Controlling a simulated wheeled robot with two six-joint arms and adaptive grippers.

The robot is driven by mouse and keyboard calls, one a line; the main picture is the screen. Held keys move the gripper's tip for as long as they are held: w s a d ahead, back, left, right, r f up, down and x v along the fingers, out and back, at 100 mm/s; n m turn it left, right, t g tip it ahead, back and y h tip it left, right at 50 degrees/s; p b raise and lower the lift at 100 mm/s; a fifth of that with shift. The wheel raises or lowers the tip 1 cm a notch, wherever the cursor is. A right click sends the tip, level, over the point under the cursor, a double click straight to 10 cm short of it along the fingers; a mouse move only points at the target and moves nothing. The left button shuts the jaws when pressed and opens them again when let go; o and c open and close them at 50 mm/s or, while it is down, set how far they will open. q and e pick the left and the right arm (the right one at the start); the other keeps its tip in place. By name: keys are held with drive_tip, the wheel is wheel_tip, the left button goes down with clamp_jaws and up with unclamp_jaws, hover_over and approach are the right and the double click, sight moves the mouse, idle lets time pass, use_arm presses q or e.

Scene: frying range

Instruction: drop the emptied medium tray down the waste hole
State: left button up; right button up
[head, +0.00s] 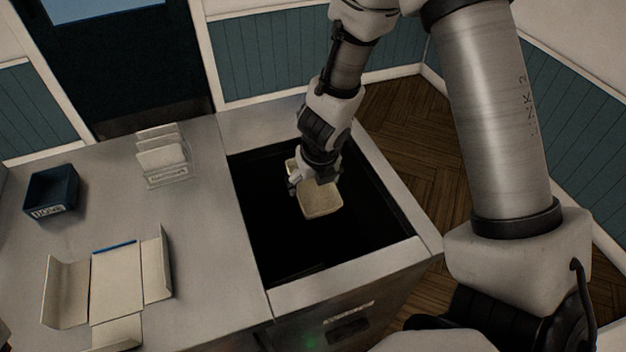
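The medium tray (321,203) is a small pale beige tray with rounded corners, over the dark waste hole (270,240) in the counter. It looks empty, though my gripper covers part of it. My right gripper (295,184) reaches down over the hole and appears shut on the tray's left side. The tray is clear of the hole's rim on all sides. The hole's inside is black and its depth cannot be seen. My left gripper is out of view.
On the steel counter (205,270) left of the hole lie an unfolded pale carton (115,285), a dark blue box (53,192) with a label and a clear holder (165,160) with pale trays or cards. A raised steel rim (385,180) frames the hole. Wooden floor lies beyond.

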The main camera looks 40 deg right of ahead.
drive_tip(key=shift+o, duration=0.8)
drive_tip(key=v, duration=1.2)
